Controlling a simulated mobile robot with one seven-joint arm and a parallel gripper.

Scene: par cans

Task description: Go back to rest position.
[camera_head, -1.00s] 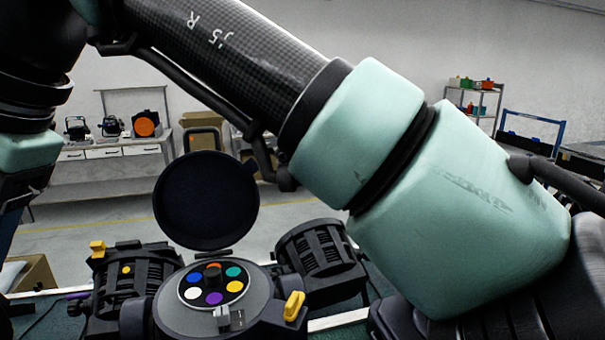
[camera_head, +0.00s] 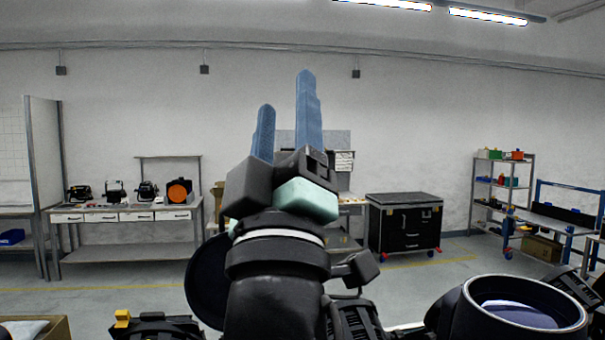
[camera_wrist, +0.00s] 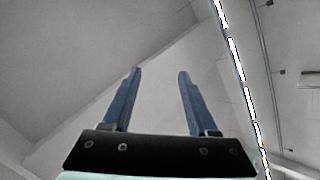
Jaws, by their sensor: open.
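My gripper (camera_head: 285,120) points up in the middle of the head view, with its two blue fingers apart and nothing between them. In the wrist view the gripper (camera_wrist: 156,100) is also open and empty, against the bare wall and ceiling. My wrist and arm hide part of the par cans at the bottom of the head view. A par can with an open round end (camera_head: 525,305) stands at the lower right. A black ribbed can body (camera_head: 358,320) shows beside my arm. A dark round lid (camera_head: 207,283) is partly hidden behind my arm.
A workbench with several lamps (camera_head: 125,217) stands at the back left. A black wheeled cabinet (camera_head: 404,225) is at the back, right of my gripper. A shelf (camera_head: 500,185) and a blue-framed bench (camera_head: 565,220) stand at the right. The air around my gripper is clear.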

